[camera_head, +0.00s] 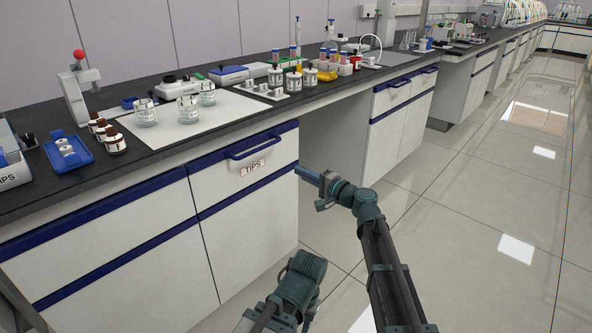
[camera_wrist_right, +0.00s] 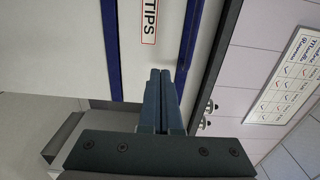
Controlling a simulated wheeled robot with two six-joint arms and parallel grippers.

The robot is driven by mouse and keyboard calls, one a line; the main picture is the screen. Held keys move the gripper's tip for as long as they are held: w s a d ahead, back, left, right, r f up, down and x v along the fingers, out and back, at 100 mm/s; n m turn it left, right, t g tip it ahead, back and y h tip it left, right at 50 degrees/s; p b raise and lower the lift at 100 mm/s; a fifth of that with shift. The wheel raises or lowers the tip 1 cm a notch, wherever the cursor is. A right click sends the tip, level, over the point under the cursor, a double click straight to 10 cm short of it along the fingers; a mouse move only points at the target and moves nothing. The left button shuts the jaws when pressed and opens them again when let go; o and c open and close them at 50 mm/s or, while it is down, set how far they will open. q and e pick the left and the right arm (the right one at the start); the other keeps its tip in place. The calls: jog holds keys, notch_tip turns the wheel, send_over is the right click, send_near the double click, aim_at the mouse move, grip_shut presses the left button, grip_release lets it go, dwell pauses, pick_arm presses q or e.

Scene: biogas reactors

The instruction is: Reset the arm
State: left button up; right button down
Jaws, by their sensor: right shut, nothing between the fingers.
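My right gripper (camera_head: 302,171) is in the middle of the head view, in front of the lab bench and beside the right edge of the cabinet with the TIPS drawer (camera_head: 225,165). Its two blue fingers are shut together and empty; they also show in the right wrist view (camera_wrist_right: 161,98). The TIPS drawer front looks closed, with its blue handle (camera_head: 257,145) up and left of the gripper. The TIPS label (camera_wrist_right: 149,22) shows in the wrist view, apart from the fingers. My left gripper is not seen.
The dark bench top (camera_head: 160,155) holds glass beakers (camera_head: 188,110) on a white mat, brown bottles (camera_head: 114,141), a blue tray (camera_head: 68,152) and tube racks (camera_head: 326,75). An open knee space lies under the bench right of the drawer. The tiled floor (camera_head: 480,180) at right is clear.

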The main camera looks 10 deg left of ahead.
jog(key=s+d+f+n+g+h, duration=0.3)
jog(key=s+d+f, duration=0.1)
jog(key=s+f, duration=0.35)
jog(key=s+d+f+n+g+h, duration=0.3)
jog(key=s+d+f, duration=0.1)
jog(key=s+f, duration=0.35)
jog(key=s+d+f+n+g+h, duration=0.15)
jog(key=s+d+f+h, duration=0.25)
jog(key=s+d, duration=0.45)
jog(key=s+d+f+g+h, duration=0.25)
jog(key=s+d+h, duration=0.35)
jog(key=d, duration=0.4)
jog(key=s+a+r+n+p, duration=0.1)
jog(key=s+a+n, duration=0.15)
jog(key=a, duration=0.35)
jog(key=s+a+r+n+p, duration=0.1)
jog(key=s+a, duration=0.3)
jog(key=a, duration=0.2)
notch_tip(320, 180, up, 38)
jog(key=p, duration=3.8)
jog(key=shift+f+g, duration=0.15)
jog(key=shift+g, duration=0.25)
